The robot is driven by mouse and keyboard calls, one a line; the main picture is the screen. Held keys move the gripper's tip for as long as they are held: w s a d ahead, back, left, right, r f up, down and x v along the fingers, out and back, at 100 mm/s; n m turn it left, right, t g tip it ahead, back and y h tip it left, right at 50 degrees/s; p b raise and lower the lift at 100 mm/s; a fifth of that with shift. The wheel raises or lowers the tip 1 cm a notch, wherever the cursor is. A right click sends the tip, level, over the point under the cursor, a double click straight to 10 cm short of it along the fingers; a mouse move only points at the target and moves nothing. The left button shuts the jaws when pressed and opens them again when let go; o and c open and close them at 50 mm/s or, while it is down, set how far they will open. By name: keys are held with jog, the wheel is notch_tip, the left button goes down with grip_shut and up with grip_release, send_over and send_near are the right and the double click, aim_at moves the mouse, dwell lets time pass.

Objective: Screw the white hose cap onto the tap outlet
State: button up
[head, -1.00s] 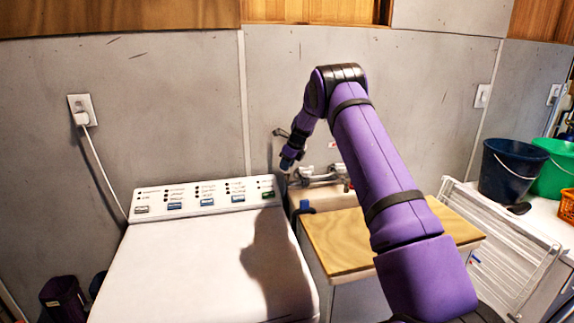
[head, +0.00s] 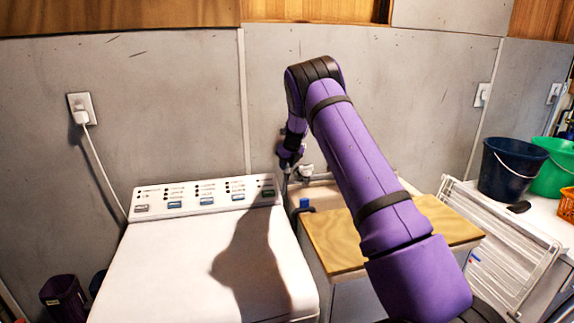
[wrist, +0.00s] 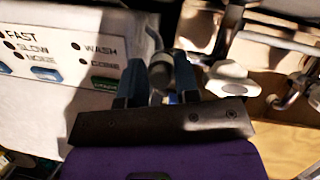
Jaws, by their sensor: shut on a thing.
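My gripper (head: 287,165) points down behind the washer's right rear corner, beside the tap. In the wrist view, its two dark blue fingers (wrist: 157,84) are around a pale grey rounded piece (wrist: 160,68), which I take to be the white hose cap; shadow and the fingers hide much of it. The tap (head: 305,172) is at the sink's back wall, partly hidden by my arm. In the wrist view, a white lobed tap handle (wrist: 229,80) is just right of the fingers. I cannot tell whether the cap touches the outlet.
The white washer (head: 150,270) stands at left, its control panel (head: 205,195) close to my gripper. The sink (head: 325,196) has a wooden board (head: 335,245) in front and a small blue item (head: 304,204) at its left edge. A drying rack (head: 505,250) and buckets (head: 510,170) are at right.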

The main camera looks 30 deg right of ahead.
dwell(0.3)
jog(key=m+h, duration=0.1)
jog(key=m, duration=0.1)
jog(key=shift+w+a+m, duration=0.1)
jog(key=shift+m, duration=0.2)
jog(key=m+h, duration=0.1)
jog(key=m, duration=0.2)
jog(key=shift+d, duration=0.2)
jog(key=o, duration=1)
jog(key=shift+g, duration=0.3)
jog(key=v, duration=1.1)
jog(key=shift+a+f, duration=0.15)
